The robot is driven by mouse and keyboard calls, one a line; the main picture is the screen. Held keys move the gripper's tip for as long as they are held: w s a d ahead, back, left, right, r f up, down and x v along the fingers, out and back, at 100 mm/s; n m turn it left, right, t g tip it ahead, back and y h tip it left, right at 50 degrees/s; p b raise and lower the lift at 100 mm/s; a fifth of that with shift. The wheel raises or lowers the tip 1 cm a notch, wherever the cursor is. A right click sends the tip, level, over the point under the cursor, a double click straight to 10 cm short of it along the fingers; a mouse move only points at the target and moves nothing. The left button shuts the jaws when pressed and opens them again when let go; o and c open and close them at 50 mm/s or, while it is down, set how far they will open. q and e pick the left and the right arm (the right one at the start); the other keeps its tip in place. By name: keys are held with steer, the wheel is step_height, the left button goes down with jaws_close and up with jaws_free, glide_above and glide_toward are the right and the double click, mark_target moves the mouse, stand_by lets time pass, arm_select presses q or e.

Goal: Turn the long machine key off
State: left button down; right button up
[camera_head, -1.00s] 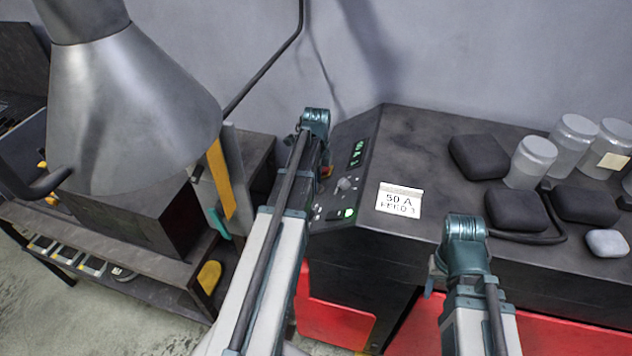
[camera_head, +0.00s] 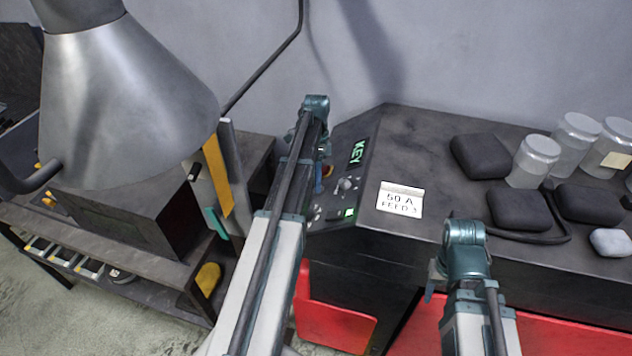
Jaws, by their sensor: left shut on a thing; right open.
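The machine's sloped control panel (camera_head: 345,185) is at the middle, with a green lit display (camera_head: 358,151) reading KEY, a grey knob (camera_head: 345,184) and a lit green button (camera_head: 349,212). My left gripper (camera_head: 325,168) is at the panel's left edge, largely hidden by its own arm. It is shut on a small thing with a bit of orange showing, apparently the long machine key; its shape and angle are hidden. My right gripper (camera_head: 436,278) is open and empty, in front of the machine's front edge, its fingers mostly hidden behind the wrist.
Dark pads (camera_head: 518,209) and grey jars (camera_head: 534,161) stand at the right. A metal lamp shade (camera_head: 125,105) hangs at the left over a workbench (camera_head: 150,267). Red panels (camera_head: 335,318) are below.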

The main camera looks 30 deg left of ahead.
stand_by(0.3)
arm_select(q)
steer(key=shift+c, duration=2)
jaws_free()
steer(key=p+v, duration=1.2)
steer(key=v, duration=0.1)
steer(key=shift+w+a+r+p, duration=0.25)
steer(key=shift+w+r+p, duration=0.05)
steer(key=shift+p, duration=0.05)
